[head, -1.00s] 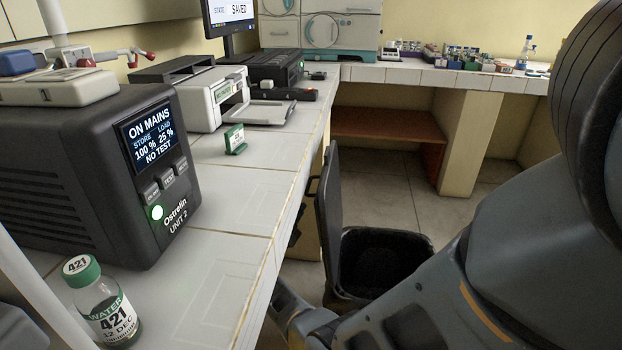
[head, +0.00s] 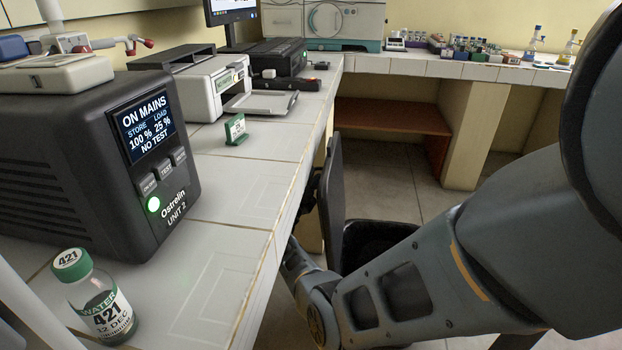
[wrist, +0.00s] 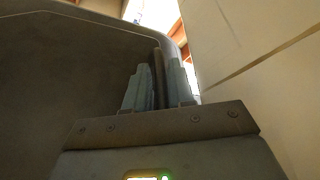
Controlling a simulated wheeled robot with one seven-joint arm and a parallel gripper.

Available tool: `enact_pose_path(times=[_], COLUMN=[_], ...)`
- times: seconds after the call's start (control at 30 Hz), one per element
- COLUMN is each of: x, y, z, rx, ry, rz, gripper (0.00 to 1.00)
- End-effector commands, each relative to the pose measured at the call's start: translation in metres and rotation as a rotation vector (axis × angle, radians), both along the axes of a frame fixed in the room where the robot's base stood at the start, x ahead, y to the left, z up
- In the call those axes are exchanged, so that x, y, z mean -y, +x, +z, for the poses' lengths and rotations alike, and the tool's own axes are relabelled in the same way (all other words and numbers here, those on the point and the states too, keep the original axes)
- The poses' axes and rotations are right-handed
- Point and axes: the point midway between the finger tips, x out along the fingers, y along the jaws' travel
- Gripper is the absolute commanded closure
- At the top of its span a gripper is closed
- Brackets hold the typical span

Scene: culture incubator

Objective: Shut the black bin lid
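The black bin (head: 380,229) stands on the floor beside the bench, partly hidden by my arm. Its lid (head: 332,200) stands upright, open, on the bin's bench side. In the wrist view the lid (wrist: 60,75) is a broad dark panel filling the left, with a curved rim at upper right. My gripper (wrist: 159,75) points up close to this panel, its two fingers near each other. A dark upright strip shows between or behind them; I cannot tell whether they grip it. In the head view the fingers are not clearly visible; my wrist is low between bench and lid.
The white tiled bench (head: 215,255) runs close along the left of the lid, leaving a narrow gap. On it stand a black power unit (head: 90,165), a water bottle (head: 98,300) and a printer (head: 208,85). Open floor (head: 385,185) lies behind the bin.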

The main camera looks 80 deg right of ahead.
Motion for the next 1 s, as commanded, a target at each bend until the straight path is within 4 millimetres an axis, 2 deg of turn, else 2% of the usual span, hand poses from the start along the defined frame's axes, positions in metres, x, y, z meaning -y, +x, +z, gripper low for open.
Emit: enact_pose_path(times=[0.13,0.37,0.83,1.0], x=[-0.0002,-0.0002,-0.0004,-0.0002], y=[0.0002,0.0001,-0.0002,-0.0063], z=[0.0,-0.0001,-0.0001,0.0031], rx=[0.0,0.0,0.0,0.02], ry=[0.0,0.0,0.0,0.003], rz=[0.0,0.0,0.0,-0.001], gripper=[0.78,1.0,1.0,1.0])
